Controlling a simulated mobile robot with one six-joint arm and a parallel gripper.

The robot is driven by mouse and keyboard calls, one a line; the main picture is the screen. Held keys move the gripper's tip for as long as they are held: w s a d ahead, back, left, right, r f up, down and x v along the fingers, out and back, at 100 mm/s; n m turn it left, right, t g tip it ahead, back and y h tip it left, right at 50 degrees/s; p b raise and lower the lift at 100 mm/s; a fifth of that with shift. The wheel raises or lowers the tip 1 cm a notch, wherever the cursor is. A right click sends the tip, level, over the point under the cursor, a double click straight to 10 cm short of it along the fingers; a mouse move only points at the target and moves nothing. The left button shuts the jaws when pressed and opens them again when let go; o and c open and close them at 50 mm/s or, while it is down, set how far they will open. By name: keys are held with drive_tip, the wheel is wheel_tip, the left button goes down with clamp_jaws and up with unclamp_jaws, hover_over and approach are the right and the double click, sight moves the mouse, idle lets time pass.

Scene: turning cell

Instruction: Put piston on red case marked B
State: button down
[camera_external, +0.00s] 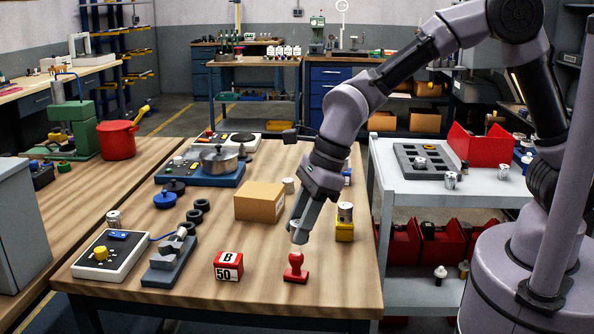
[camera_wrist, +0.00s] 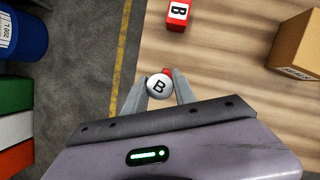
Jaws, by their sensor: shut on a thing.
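In the wrist view the piston (camera_wrist: 159,86) sits between the two finger tips. In the external view the fingers hide most of it, and it is held above the table. The red case marked B (camera_external: 228,266), a small red block with white labels "B" and "50", stands on the table to the left of my gripper. It also shows in the wrist view (camera_wrist: 178,14), apart from the piston. Its top looks bare.
A red stamp-shaped piece (camera_external: 295,270) stands just below my gripper. A cardboard box (camera_external: 260,203) and a yellow block (camera_external: 345,232) bearing a metal cylinder stand behind. A grey fixture (camera_external: 168,262) is left of the case. The table front is mostly clear.

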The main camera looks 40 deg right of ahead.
drive_tip(key=b, duration=0.2)
hover_over(221, 259)
drive_tip(key=d, duration=0.1)
drive_tip(key=shift+s+d+f, duration=0.1)
drive_tip(key=shift+s+f, duration=0.05)
drive_tip(key=shift+f, duration=0.3)
drive_tip(key=shift+s+d+f, duration=0.1)
drive_tip(key=shift+f, duration=0.35)
wheel_tip(221, 259, down, 4)
drive_tip(key=shift+r+b, duration=0.2)
drive_tip(key=shift+b, duration=0.8)
drive_tip(key=shift+r, duration=0.15)
drive_tip(key=c, duration=1)
unclamp_jaws()
